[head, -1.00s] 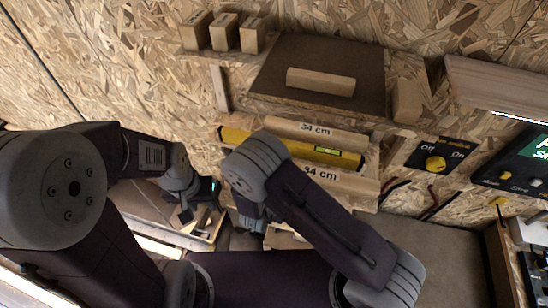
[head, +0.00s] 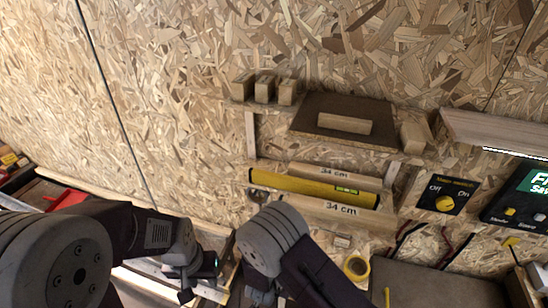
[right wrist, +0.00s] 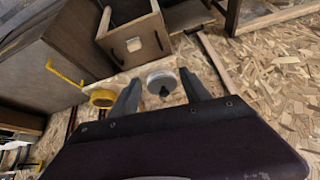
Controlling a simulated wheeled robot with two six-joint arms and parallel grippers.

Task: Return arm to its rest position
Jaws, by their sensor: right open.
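My left gripper (head: 188,284) shows at the lower left of the head view, pointing down at the end of my dark left arm. Its fingers are small and dark there, and I cannot tell whether they are apart. My right arm crosses the lower middle of the head view, and its gripper is mostly hidden by the arm. In the right wrist view my right gripper (right wrist: 160,82) is open, with its two dark fingers apart. A round grey object (right wrist: 162,84) shows between the fingers, and I cannot tell how far off it is.
A yellow level (head: 300,187) lies along a wall rack between two bars marked 34 cm. A wooden shelf with small blocks (head: 264,90) is above. A yellow tape roll (head: 356,267) sits right of my right arm. A switch box (head: 447,195) is at right.

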